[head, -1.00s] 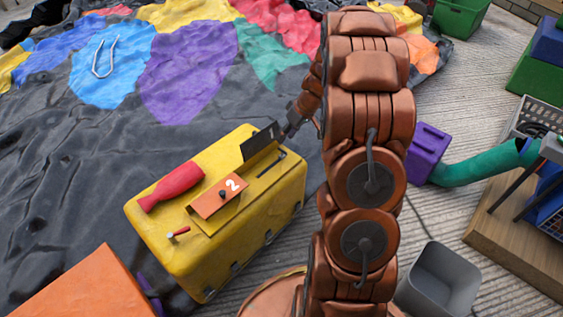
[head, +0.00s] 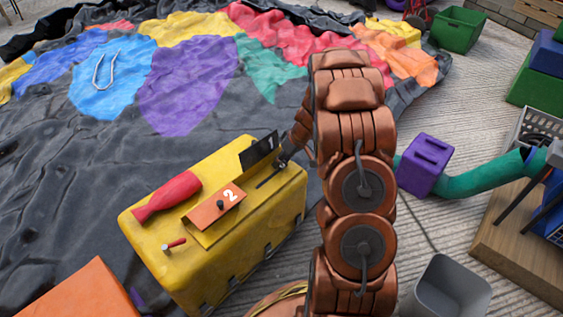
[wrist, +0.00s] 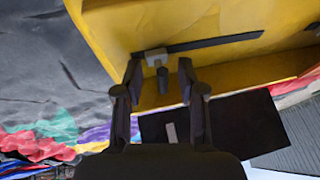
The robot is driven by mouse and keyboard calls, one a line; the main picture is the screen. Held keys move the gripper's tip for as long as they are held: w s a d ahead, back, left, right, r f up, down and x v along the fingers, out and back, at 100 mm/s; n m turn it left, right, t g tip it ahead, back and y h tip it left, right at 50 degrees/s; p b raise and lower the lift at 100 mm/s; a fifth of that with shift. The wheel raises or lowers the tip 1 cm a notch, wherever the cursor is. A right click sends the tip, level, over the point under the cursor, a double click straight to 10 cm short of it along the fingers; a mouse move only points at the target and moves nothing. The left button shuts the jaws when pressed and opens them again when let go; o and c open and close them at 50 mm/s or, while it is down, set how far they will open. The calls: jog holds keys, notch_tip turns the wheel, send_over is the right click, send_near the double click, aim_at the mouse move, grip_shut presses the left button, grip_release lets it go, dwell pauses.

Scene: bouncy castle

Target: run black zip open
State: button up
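The black zip (head: 268,179) is a dark straight line on top of the yellow block (head: 230,245), beside an upright black plate (head: 259,150) marked 1. In the wrist view the zip (wrist: 215,43) runs right from a grey slider (wrist: 155,56) with a short dark pull (wrist: 162,79). My gripper (wrist: 158,66) is open, with one finger on each side of the slider and pull. Gaps show between them and both fingers. In the head view my gripper (head: 287,156) is mostly hidden behind my arm, by the black plate.
An orange plate (head: 213,206) marked 2, a red-handled piece (head: 167,196) and a small red-tipped peg (head: 174,244) are on the block. A purple box (head: 423,164) with a green tube stands right. A grey bin (head: 450,288) is front right. Crumpled coloured fabric (head: 190,85) lies behind.

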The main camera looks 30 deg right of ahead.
jog(key=shift+c, duration=0.4)
grip_shut()
